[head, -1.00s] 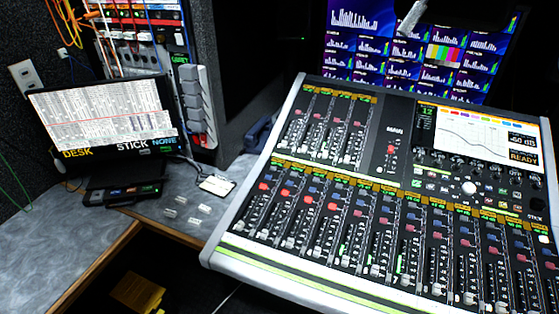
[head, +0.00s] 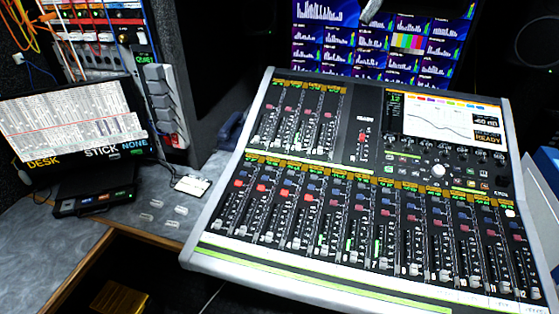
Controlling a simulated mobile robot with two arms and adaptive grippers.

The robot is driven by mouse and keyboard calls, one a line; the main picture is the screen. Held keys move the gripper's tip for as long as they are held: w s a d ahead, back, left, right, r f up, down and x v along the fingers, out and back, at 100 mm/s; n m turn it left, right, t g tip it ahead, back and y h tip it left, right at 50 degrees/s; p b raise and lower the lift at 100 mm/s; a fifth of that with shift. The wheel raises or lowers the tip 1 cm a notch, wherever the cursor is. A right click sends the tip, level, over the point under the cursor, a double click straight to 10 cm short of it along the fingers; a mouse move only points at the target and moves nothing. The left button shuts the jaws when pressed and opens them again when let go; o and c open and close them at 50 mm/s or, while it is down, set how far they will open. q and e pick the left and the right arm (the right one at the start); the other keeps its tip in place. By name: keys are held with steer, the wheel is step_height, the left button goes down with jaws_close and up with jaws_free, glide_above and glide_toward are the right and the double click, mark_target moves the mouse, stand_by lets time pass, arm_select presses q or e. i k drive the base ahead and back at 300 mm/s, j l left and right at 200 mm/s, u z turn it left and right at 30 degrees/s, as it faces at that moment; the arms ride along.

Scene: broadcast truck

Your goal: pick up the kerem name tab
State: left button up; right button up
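Several small pale name tabs lie flat and apart on the grey desk, left of the mixing console. They are a back-left tab (head: 157,203), a back-right tab (head: 181,210), a front-left tab (head: 146,217) and a front-right tab (head: 172,223). Their lettering is too small to read, so I cannot tell which one is the kerem name tab. Neither of my grippers shows in the head view.
The mixing console (head: 300,262) fills the middle and right. A laptop-like screen (head: 72,125), a dark box (head: 95,201) and a white card (head: 192,186) stand or lie around the tabs. The wooden desk edge (head: 80,272) runs in front, with a yellow object (head: 120,298) below.

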mark_target(159, 204)
steer(key=i+j+u, duration=0.15)
steer(key=j, duration=0.25)
steer(key=i+j+u, duration=0.2)
steer(key=j, duration=0.15)
steer(key=i+j+u, duration=0.15)
steer(key=j, duration=0.2)
